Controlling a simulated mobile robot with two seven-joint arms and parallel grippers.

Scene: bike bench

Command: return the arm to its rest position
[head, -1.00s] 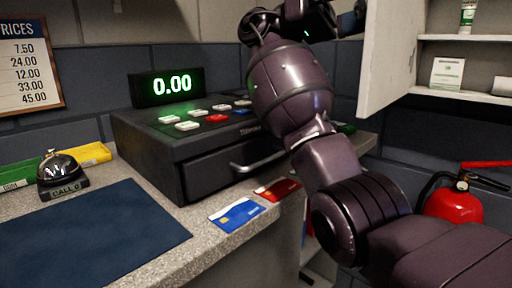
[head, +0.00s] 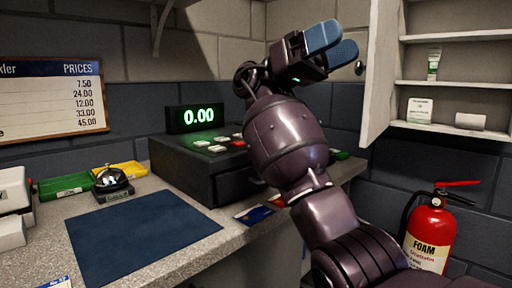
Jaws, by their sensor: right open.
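My right arm comes up from the lower right. Its dark purple links cross in front of the cash register. My right gripper (head: 328,46), with blue finger pads, is raised high, well above the counter and left of the open shelf cabinet. It is open, with nothing seen between its fingers. My left gripper is not in view.
The cash register (head: 203,171) with a 0.00 display (head: 196,117) stands on the counter (head: 210,251), partly hidden by my arm. A cabinet (head: 380,85) and fire extinguisher (head: 428,235) are right.

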